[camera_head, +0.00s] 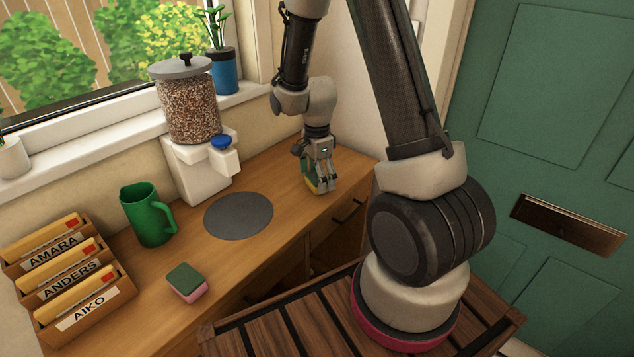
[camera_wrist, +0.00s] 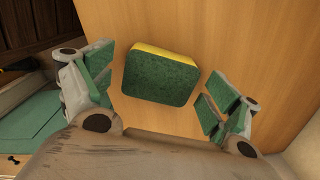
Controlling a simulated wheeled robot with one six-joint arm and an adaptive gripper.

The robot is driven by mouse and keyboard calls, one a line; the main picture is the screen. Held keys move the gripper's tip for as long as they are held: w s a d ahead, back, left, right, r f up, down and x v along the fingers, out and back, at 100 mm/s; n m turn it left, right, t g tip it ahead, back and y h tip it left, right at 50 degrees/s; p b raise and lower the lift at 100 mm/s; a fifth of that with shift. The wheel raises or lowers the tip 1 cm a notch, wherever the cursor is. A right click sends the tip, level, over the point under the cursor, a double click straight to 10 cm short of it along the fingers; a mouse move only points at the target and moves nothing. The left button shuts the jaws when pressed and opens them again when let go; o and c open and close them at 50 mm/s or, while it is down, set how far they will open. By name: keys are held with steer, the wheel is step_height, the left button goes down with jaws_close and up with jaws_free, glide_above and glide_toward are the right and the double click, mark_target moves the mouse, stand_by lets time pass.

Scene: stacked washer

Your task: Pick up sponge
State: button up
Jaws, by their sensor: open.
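A sponge with a green scouring side and a yellow edge (camera_wrist: 160,77) lies on the wooden counter in the wrist view. It sits between the two fingers of my open gripper (camera_wrist: 163,100), with visible gaps on both sides. In the head view my gripper (camera_head: 321,184) points down at the counter's far right end, and a sliver of that sponge (camera_head: 309,184) shows beside the fingers, mostly hidden. A second sponge, green on top and pink below (camera_head: 187,282), lies near the counter's front edge, away from my gripper.
A green mug (camera_head: 148,215), a dark round mat (camera_head: 238,216), a grain dispenser (camera_head: 190,110) and a wooden letter rack (camera_head: 72,295) stand on the counter (camera_head: 277,180). A plant in a blue pot (camera_head: 223,72) is on the sill. A green door (camera_head: 555,95) is at right.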

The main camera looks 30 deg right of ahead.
steer(key=shift+f, duration=0.3)
steer(key=c, duration=0.8)
step_height(320, 180, up, 10)
steer(key=shift+r, duration=0.1)
steer(key=shift+o, duration=0.8)
steer(key=c, duration=0.4)
